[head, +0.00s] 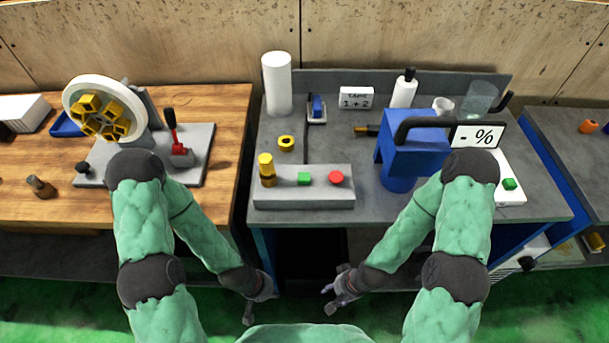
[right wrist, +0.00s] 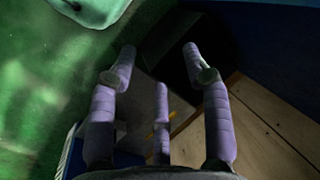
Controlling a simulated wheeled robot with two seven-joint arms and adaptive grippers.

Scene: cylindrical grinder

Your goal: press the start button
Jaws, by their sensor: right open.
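A grey control box (head: 270,197) sits at the front of the middle bench. A second green button (head: 510,184) is on a white unit at the right; I see no label telling which one is start. My right gripper (head: 332,299) is open and empty, low in front of the bench and below its top. Its spread fingers show in the right wrist view (right wrist: 158,68). My left gripper (head: 259,301) hangs low in front of the bench; its finger opening is unclear.
A blue machine (head: 411,150) with a dark handle stands right of the box, beside a "- %" display (head: 477,135). A wooden bench (head: 215,112) is left.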

